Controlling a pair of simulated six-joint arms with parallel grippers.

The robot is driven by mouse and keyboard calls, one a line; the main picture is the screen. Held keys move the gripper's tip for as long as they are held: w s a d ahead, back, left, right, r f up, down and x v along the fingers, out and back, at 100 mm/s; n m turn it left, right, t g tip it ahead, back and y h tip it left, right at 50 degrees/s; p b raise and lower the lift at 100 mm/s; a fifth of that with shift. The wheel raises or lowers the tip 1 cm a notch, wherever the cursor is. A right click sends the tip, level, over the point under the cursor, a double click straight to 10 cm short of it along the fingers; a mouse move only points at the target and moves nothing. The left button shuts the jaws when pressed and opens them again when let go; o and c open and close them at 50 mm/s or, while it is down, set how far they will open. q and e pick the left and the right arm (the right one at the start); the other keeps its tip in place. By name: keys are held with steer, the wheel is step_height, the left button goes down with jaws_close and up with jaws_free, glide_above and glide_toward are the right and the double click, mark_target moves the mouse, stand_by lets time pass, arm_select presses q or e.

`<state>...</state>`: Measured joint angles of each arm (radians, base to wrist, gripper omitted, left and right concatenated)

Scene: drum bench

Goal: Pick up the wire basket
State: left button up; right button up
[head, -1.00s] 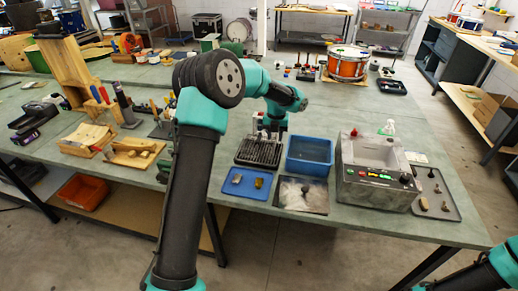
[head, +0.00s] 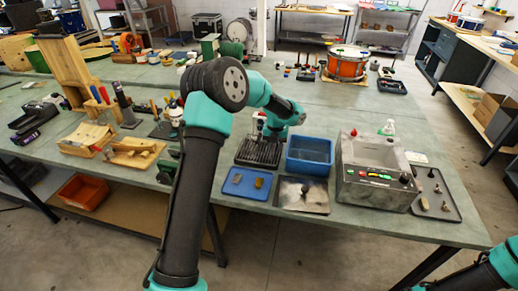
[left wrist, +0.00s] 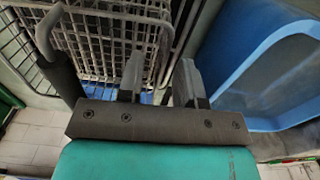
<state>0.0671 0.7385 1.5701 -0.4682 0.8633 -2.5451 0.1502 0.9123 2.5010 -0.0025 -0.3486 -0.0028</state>
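The wire basket (head: 259,151) is a dark mesh tray on the bench, left of the blue bin (head: 309,154). In the left wrist view its grey mesh (left wrist: 100,38) fills the upper left, and a bent rod with a dark sleeve (left wrist: 62,72) stands at its left. My left gripper (head: 264,132) is over the basket's far part. In the left wrist view its two fingers (left wrist: 158,78) are apart, with the basket's rim wires behind the gap; I cannot tell whether they touch. My right gripper is out of view; only part of that arm shows at lower right.
A blue tray (head: 246,184) with small parts and a metal plate (head: 303,194) lie in front. A grey machine (head: 374,171) stands right of the bin. Wooden tool holders (head: 132,152) are at left. The blue bin closely flanks the gripper.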

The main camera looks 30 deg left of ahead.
arm_select(q)
jaws_close()
steer(key=shift+r, duration=0.15)
stand_by(0.4)
steer(key=shift+r, duration=1.45)
steer(key=shift+s+d+r, duration=0.1)
steer(key=shift+s+r, duration=0.05)
steer(key=shift+r, duration=0.1)
steer(key=s+d, duration=0.3)
steer(key=s, duration=0.4)
steer(key=s+d+r, duration=0.1)
steer(key=s+d, duration=0.3)
steer(key=s, duration=0.3)
steer(key=shift+r, duration=0.2)
